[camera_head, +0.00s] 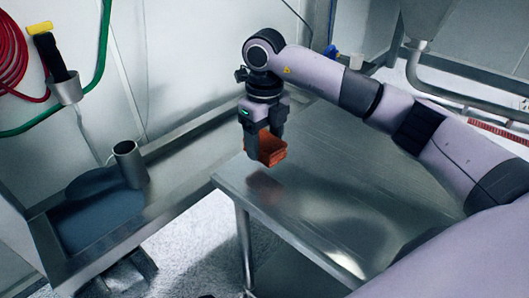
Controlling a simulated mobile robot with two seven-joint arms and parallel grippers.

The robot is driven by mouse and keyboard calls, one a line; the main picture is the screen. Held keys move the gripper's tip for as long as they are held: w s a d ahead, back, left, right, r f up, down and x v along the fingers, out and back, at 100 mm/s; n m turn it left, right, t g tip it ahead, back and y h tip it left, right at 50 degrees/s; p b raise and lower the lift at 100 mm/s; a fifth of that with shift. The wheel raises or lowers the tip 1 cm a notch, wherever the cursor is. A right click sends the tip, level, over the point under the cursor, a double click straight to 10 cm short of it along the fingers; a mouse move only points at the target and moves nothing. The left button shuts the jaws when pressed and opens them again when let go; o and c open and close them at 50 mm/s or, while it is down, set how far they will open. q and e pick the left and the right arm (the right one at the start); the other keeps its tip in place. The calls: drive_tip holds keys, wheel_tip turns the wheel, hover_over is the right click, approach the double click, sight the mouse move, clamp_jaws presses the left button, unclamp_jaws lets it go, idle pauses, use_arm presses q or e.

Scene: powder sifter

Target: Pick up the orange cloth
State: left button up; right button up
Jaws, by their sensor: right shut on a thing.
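The orange cloth (268,151) shows in the head view between the fingers of my right gripper (264,147). The gripper points down and is shut on the cloth. It holds the cloth above the near-left corner of the steel table (340,190). A dim reddish reflection lies on the table top below it, and the cloth looks clear of the surface. My left gripper is not in view.
A metal trough (184,192) with a steel cylinder (129,163) and blue-grey powder (98,208) runs along the left. A yellow-and-black tool (52,55) stands in a wall holder. Red and green hoses hang there. The table top is otherwise bare.

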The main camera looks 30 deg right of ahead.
sight(264, 140)
wheel_tip(264, 140, up, 16)
drive_tip(key=p, duration=0.1)
drive_tip(key=shift+f, duration=0.15)
drive_tip(key=o, duration=0.5)
drive_tip(key=c, duration=0.4)
drive_tip(key=shift+a, duration=0.1)
